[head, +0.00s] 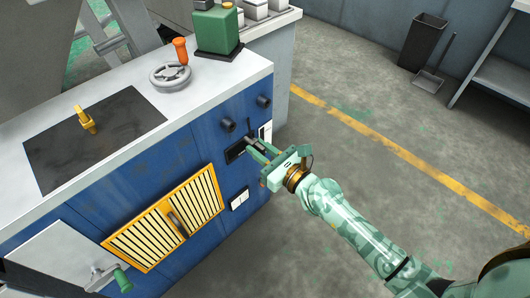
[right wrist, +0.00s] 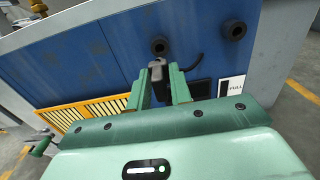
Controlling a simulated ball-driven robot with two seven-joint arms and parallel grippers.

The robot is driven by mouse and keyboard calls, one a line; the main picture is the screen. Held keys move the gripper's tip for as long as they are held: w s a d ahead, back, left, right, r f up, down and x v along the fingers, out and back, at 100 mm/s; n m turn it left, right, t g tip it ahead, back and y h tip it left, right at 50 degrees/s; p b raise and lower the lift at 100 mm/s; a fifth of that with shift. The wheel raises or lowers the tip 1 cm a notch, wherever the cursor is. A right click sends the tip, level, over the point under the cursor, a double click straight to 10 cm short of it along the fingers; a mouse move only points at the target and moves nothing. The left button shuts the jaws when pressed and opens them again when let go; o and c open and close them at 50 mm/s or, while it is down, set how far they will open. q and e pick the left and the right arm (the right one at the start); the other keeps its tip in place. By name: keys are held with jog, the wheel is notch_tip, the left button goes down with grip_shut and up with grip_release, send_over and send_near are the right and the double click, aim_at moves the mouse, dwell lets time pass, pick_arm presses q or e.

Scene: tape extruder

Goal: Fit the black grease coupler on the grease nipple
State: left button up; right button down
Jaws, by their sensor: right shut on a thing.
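My right gripper (head: 262,150) is at the blue front of the machine, its fingers pointing at the panel. In the right wrist view, the right gripper (right wrist: 160,75) is shut on the black grease coupler (right wrist: 156,66), a small dark block between the fingertips. A thin black hose (right wrist: 197,60) curves on the right of it. The coupler is close to the blue panel; I cannot tell whether it touches anything there. The grease nipple cannot be made out, perhaps hidden behind the coupler or the fingers. My left gripper is not in view.
Two round black knobs (head: 228,125) (head: 263,102) stick out of the blue panel above the gripper. A black recess (head: 236,152) and a white switch plate (head: 239,199) are near it. A yellow vent grille (head: 150,232) is lower left. Open floor (head: 350,160) lies to the right.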

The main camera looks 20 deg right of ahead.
aim_at(245, 138)
jog(key=shift+x, duration=1.9)
jog(key=shift+b+x, duration=0.35)
jog(key=shift+x, duration=1.4)
jog(key=c, duration=1.2)
grip_release()
jog(key=v, duration=1.6)
jog(key=shift+s+r, duration=0.1)
jog(key=shift+s, duration=0.05)
